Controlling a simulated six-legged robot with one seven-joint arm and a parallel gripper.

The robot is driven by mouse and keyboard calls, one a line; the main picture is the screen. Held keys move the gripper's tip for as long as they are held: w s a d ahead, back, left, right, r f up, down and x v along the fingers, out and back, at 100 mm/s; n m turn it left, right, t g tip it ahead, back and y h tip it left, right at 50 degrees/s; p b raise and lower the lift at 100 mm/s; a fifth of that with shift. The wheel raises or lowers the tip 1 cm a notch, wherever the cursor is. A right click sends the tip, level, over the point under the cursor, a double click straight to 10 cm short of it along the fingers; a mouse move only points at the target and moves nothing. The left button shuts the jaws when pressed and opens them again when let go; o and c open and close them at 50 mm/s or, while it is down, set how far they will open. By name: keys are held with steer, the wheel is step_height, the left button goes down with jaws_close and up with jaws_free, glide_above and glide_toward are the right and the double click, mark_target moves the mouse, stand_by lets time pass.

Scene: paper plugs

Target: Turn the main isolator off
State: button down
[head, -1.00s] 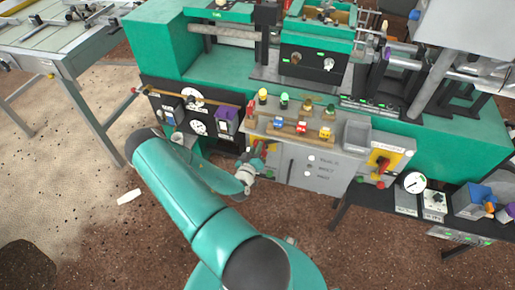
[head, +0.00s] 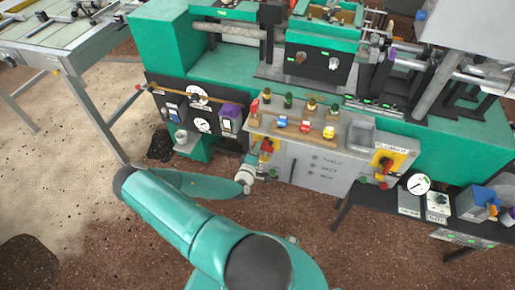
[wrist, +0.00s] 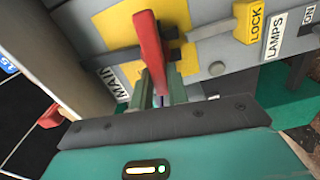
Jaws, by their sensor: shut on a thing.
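The main isolator shows in the wrist view as a red handle (wrist: 150,45) on a yellow plate (wrist: 128,74), beside a white label reading MAIN (wrist: 112,84). My gripper (wrist: 160,78) is shut on the red handle, one finger on each side of its lower part. In the head view my gripper (head: 257,162) is at the left end of the grey control cabinet (head: 312,180), where the isolator is small and partly hidden by my wrist. The lamps on the cabinet top, such as the green one (head: 289,100), look dark.
A yellow LOCK tag (wrist: 250,20) and a LAMPS label (wrist: 274,34) are beside the isolator. A second red handle on a yellow plate (head: 397,159) is at the cabinet's right end. A dark gauge panel (head: 170,115) stands to the left. The brown floor in front is mostly clear.

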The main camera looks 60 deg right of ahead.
steer(key=shift+s+a+f+n, duration=0.1)
steer(key=shift+f+n, duration=0.15)
steer(key=shift+n, duration=0.35)
steer(key=c, duration=1.4)
jaws_free()
steer(key=shift+o, duration=0.2)
steer(key=s+a, duration=0.2)
steer(key=a, duration=1.1)
steer(key=shift+a, duration=0.3)
